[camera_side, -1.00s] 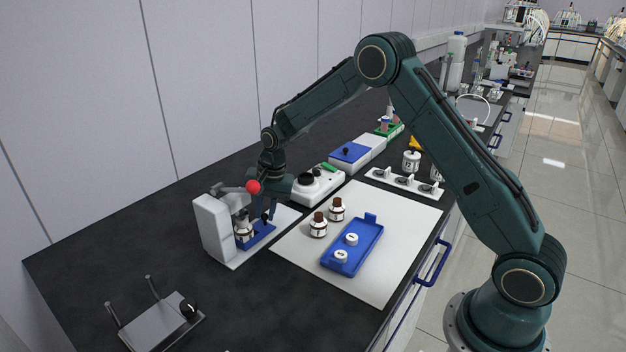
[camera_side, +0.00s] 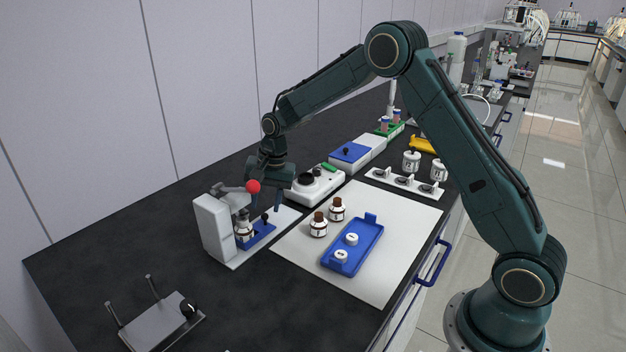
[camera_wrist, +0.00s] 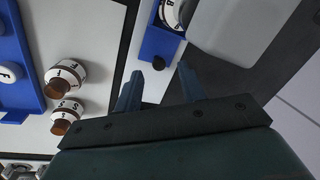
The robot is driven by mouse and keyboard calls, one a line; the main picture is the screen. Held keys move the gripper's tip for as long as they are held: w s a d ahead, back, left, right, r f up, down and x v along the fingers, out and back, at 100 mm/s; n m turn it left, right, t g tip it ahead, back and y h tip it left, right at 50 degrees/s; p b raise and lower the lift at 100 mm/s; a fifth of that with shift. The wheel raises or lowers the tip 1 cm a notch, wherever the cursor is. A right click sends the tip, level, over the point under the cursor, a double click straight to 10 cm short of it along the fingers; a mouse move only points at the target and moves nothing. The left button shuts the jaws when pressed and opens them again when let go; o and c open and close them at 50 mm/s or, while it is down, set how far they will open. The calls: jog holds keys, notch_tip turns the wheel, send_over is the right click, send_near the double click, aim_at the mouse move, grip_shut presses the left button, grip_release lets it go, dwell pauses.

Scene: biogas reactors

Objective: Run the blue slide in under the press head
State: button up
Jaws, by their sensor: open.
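The blue slide (camera_side: 263,232) sits on the white base of the press (camera_side: 212,228), with a labelled bottle (camera_side: 243,231) on its inner end, close to the press column. From the side the bottle appears beneath the press head, but exact alignment is hard to tell. My gripper (camera_side: 267,207) is open and empty above the slide's outer end. In the wrist view the slide (camera_wrist: 153,42) lies ahead of my open fingers (camera_wrist: 158,84); its black knob (camera_wrist: 158,63) shows just beyond and between the fingertips. The press lever ends in a red ball (camera_side: 253,187).
Two brown-capped bottles (camera_side: 318,225) and a blue tray (camera_side: 365,240) with white caps stand on the white mat (camera_side: 290,257) to the right. A white device with a black dial (camera_side: 318,182) stands behind. A grey stand (camera_side: 160,325) is at front left, with bare bench between.

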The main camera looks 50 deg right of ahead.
notch_tip(320, 180, up, 10)
jog(key=s+d, duration=0.1)
jog(key=shift+s+r, duration=0.15)
jog(key=shift+s, duration=0.2)
dwell(0.6)
jog(key=s+a+r+n+t, duration=0.1)
jog(key=s+a+r+n, duration=0.15)
jog(key=s+r, duration=0.45)
jog(key=s+a+r+n+t, duration=0.1)
jog(key=s+r+n, duration=0.3)
jog(key=s, duration=0.5)
jog(key=s+f+n+t+h, duration=0.1)
jog(key=s+n, duration=0.3)
jog(key=s, duration=1.5)
jog(key=shift+f+n+t, duration=0.15)
jog(key=shift+n+t, duration=0.2)
jog(key=shift+t, duration=0.05)
